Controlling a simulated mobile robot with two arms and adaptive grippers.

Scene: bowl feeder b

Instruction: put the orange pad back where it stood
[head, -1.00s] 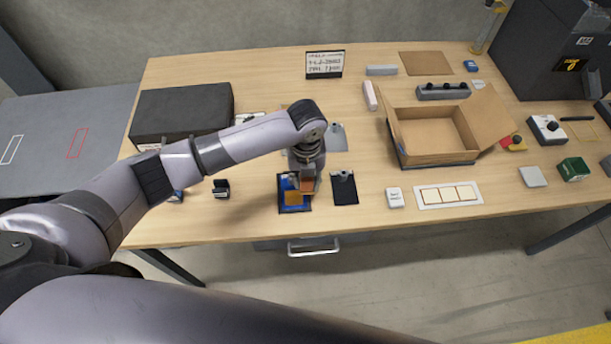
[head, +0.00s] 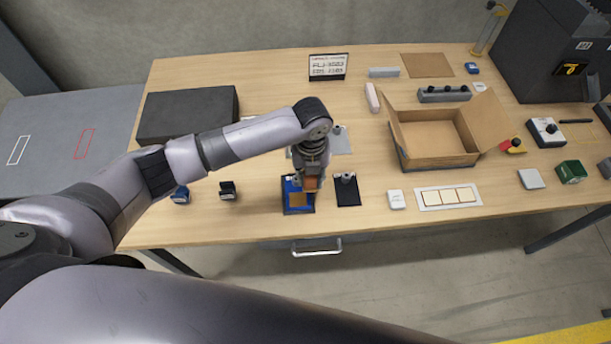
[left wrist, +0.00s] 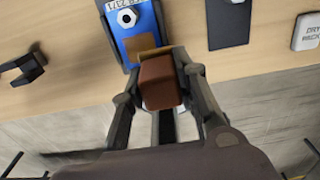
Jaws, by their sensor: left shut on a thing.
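My left gripper (head: 312,180) is shut on an orange-brown block (left wrist: 162,82), which I take to be the orange pad. In the head view the held block (head: 311,184) is over the right part of a blue clipboard (head: 291,184). In the left wrist view the block is between the two fingers and partly covers the blue clipboard (left wrist: 133,48). A flat orange-tan square (head: 298,199) lies on the clipboard's lower part. The gap below the block cannot be judged. My right gripper does not show.
A black clipboard (head: 347,191) lies close to the right. A small black item (head: 228,190) and a blue one (head: 181,195) stand to the left. A white pack (head: 396,199), a card tray (head: 449,197) and an open carton (head: 436,160) are farther right. Bare table lies along the front edge.

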